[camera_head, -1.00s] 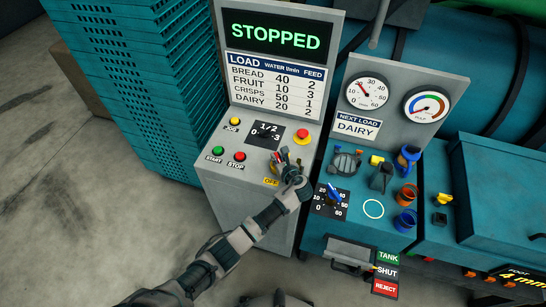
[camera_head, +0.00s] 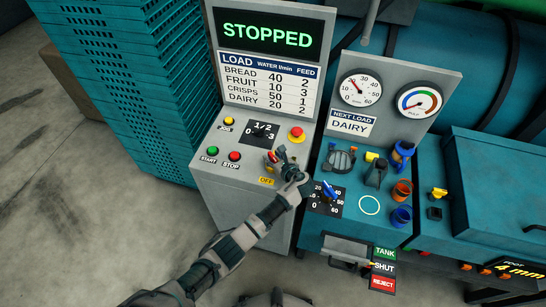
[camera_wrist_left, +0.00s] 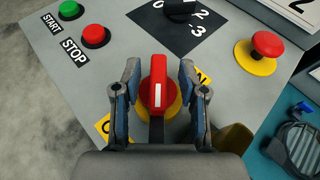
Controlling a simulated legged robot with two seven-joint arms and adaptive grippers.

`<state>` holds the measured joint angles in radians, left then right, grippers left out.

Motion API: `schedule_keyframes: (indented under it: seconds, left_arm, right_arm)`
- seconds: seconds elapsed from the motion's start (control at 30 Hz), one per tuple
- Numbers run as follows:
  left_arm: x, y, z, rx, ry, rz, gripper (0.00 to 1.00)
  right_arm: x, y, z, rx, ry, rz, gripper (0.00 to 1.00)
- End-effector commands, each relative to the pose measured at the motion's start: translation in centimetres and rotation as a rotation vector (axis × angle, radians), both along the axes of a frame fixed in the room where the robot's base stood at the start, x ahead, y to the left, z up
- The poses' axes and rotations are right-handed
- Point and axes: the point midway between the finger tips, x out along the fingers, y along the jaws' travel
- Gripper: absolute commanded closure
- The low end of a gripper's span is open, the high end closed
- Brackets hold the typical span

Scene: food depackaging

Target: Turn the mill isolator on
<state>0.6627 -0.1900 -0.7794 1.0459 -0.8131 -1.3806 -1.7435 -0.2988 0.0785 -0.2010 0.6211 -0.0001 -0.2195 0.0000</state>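The mill isolator is a red rotary handle (camera_wrist_left: 158,85) with a white line, on a round yellow base, on the grey panel. In the wrist view it stands upright between the fingers of my left gripper (camera_wrist_left: 158,95), one on each side, with small gaps. The gripper is open around it. Yellow labels lie to its lower left and right, partly hidden. In the head view my left gripper (camera_head: 280,158) covers most of the isolator, and the yellow OFF label (camera_head: 266,181) shows below. The display (camera_head: 268,36) reads STOPPED. My right gripper is not in view.
A red stop button on yellow (camera_wrist_left: 262,52) and a black selector (camera_wrist_left: 180,8) are close above the isolator in the wrist view. The green START (camera_head: 212,151) and red STOP (camera_head: 235,156) buttons are to its left. The teal console (camera_head: 345,222) is to the right.

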Motion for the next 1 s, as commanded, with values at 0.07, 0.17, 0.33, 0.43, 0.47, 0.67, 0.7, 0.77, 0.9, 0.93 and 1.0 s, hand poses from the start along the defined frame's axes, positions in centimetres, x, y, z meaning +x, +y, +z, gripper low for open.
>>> schedule_keyframes:
  seconds: [0.07,0.17,0.33,0.43,0.47,0.67,0.7,0.77,0.9,0.93,1.0]
  left_arm:
    - [0.0,0.0,0.1,0.0,-0.002,0.0,0.58]
    - [0.0,0.0,0.2,0.001,-0.004,0.0,0.58]
    - [-1.1,-0.7,0.7,-0.001,-0.004,-0.002,0.58]
    - [-2.6,-1.8,1.5,-0.004,-0.004,-0.003,0.58]
    - [-3.2,-2.2,1.7,-0.003,-0.004,-0.003,0.58]
    - [-6.6,-4.4,3.3,-0.001,-0.002,-0.002,0.58]
    - [-7.2,-4.8,3.6,-0.001,-0.002,-0.002,0.58]
    - [-7.9,-5.3,3.9,0.0,-0.001,-0.002,0.58]
    - [-8.9,-5.9,4.4,0.001,0.0,0.0,0.58]
    - [-9.0,-6.0,4.5,0.001,0.0,0.0,0.58]
    - [-9.2,-6.0,4.5,0.002,0.0,-0.001,0.58]
  right_arm:
    - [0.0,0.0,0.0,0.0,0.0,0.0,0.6]
    - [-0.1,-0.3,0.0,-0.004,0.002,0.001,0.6]
    - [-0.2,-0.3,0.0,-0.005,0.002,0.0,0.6]
    - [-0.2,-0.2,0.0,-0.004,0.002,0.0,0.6]
    - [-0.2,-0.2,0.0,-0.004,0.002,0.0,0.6]
    - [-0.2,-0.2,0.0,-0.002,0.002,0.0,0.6]
    - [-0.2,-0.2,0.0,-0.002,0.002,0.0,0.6]
    - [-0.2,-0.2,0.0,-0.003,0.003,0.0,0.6]
    - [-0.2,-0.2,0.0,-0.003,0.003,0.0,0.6]
    - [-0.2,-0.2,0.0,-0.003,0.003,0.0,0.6]
    - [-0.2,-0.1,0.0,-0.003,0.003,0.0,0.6]
